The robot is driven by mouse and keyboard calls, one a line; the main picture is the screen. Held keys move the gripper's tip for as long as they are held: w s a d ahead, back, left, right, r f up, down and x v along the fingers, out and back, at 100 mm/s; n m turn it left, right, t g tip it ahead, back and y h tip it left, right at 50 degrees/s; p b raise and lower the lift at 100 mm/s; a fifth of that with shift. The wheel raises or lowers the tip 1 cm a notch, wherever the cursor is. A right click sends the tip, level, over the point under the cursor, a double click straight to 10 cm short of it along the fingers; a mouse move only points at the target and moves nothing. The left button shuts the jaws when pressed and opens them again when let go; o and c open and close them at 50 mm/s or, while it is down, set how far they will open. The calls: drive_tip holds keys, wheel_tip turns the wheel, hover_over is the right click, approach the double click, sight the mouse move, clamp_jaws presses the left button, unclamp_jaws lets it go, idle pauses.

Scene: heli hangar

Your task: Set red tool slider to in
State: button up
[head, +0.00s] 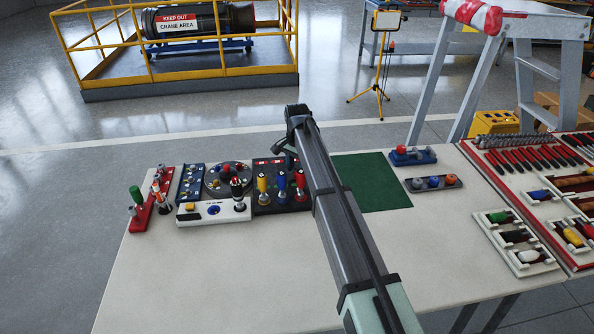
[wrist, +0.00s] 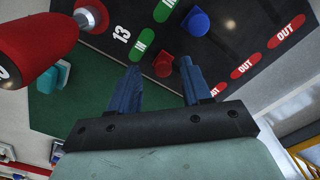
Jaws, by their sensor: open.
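The red slider knob (wrist: 163,65) shows in the wrist view on a dark panel (wrist: 235,35). It is closer to a green IN label (wrist: 141,45) than to the red OUT labels (wrist: 245,68). My gripper (wrist: 160,74) is open, its two blue fingers apart. In the picture, the red knob lies between the fingertips; I cannot tell whether they touch it. In the head view, the dark panel (head: 266,207) stands left of my arm, which hides its right part. The fingertips and red knob cannot be made out there.
A blue knob (wrist: 195,22) sits beside the red one. A large red handle (wrist: 38,40) rises close to my left finger. Yellow (head: 262,186) and blue (head: 281,181) handles stand on the panel. A green mat (head: 372,182) lies bare to its right, and the table front is clear.

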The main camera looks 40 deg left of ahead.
wheel_tip(320, 180, up, 12)
drive_tip(key=shift+r, duration=0.15)
idle(0.3)
idle(0.4)
